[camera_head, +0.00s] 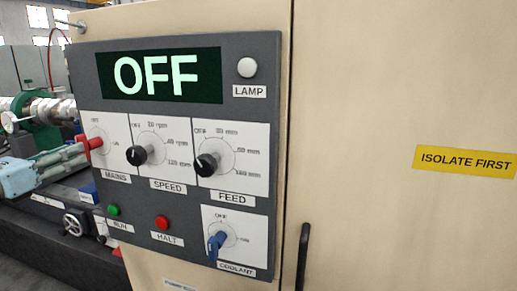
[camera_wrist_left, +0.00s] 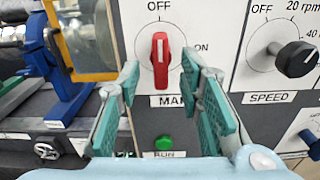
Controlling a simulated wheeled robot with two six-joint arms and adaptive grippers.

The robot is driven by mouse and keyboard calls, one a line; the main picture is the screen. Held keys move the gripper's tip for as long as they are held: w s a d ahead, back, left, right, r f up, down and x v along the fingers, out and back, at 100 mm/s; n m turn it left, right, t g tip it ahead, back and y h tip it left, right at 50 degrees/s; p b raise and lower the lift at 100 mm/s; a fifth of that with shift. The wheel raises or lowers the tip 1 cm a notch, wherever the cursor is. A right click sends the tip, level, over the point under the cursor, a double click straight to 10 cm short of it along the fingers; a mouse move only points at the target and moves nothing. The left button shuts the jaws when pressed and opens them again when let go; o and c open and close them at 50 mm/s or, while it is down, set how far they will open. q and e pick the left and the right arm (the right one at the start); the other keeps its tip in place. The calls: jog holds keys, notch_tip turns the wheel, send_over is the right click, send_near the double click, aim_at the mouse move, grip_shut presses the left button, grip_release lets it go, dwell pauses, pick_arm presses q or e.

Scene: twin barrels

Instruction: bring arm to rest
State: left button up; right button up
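My left gripper (camera_head: 78,156) comes in from the left in the head view, in front of the MAINS switch. In the left wrist view its teal-padded fingers (camera_wrist_left: 170,95) are apart with nothing held between them. The red MAINS knob (camera_head: 94,142) shows beyond and between the fingertips in the wrist view (camera_wrist_left: 160,62). It stands upright, towards OFF. I cannot tell whether a fingertip touches it. The grey control panel (camera_head: 150,220) shows OFF on its display (camera_head: 160,76). My right gripper is in neither view.
The panel also carries the black SPEED knob (camera_head: 137,155), the black FEED knob (camera_head: 207,164), a green RUN button (camera_head: 113,210), a red HALT button (camera_head: 162,222) and a blue COOLANT knob (camera_head: 216,243). A black handle (camera_head: 303,255) stands at right. Machinery (camera_head: 40,110) stands at left.

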pick_arm(q)
jog(key=b+v, duration=0.1)
jog(key=v, duration=0.1)
jog(key=shift+s+b, duration=0.35)
jog(key=shift+a, duration=0.1)
